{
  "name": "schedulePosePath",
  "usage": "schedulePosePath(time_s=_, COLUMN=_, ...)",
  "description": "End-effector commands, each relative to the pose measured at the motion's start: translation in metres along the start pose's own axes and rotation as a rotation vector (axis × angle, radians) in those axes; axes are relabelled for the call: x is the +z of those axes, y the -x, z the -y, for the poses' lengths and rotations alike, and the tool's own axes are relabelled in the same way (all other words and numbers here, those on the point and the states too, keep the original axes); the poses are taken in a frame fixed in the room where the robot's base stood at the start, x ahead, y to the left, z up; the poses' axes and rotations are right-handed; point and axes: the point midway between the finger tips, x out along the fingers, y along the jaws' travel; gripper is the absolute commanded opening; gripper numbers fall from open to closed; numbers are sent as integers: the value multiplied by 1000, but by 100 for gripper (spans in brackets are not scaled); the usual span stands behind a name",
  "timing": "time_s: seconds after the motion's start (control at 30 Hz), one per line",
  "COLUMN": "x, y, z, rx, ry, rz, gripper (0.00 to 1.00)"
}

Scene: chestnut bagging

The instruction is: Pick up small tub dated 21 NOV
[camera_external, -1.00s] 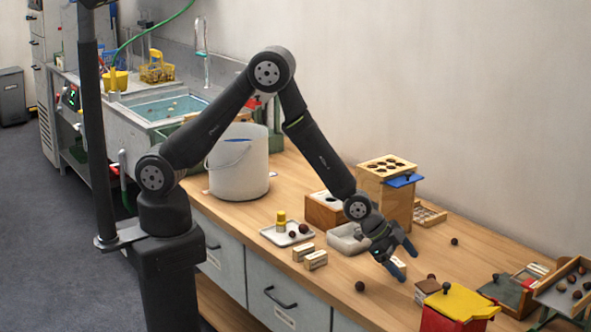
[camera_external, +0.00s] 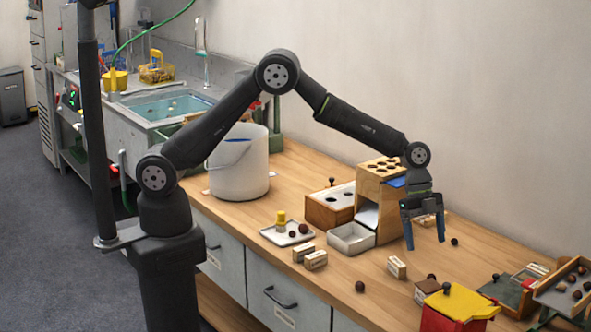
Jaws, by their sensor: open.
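I cannot read a 21 NOV date on anything here. Candidates are small pale boxes with labels on the wooden bench: two stand side by side at the front, the left one (camera_external: 303,252) and the right one (camera_external: 316,260). Another small labelled box (camera_external: 397,267) stands alone further right. One more with a brown top (camera_external: 426,290) sits near the red and yellow box. My gripper (camera_external: 425,244) is open and empty, fingers pointing down, behind and to the right of the lone box. It appears to be above the bench and apart from these boxes.
A grey open tray (camera_external: 351,239) sits before the tall wooden sorter (camera_external: 381,203). A white bucket (camera_external: 240,165) and a small white tray (camera_external: 288,233) stand left. A yellow-lidded red box (camera_external: 460,303) is at right. Loose chestnuts, including one in front (camera_external: 359,287), lie on bare bench.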

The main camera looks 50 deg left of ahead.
Motion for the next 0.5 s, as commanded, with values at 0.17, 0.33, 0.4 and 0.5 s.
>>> schedulePosePath(time_s=0.17, x=0, y=-42, z=-1, rx=2, ry=0, rz=1, gripper=80)
schedulePosePath(time_s=0.33, x=0, y=-73, z=-1, rx=0, ry=1, rz=0, gripper=80)
schedulePosePath(time_s=0.4, x=0, y=-80, z=-1, rx=0, ry=1, rz=0, gripper=80)
schedulePosePath(time_s=0.5, x=-1, y=-86, z=-1, rx=-1, ry=0, rz=0, gripper=80)
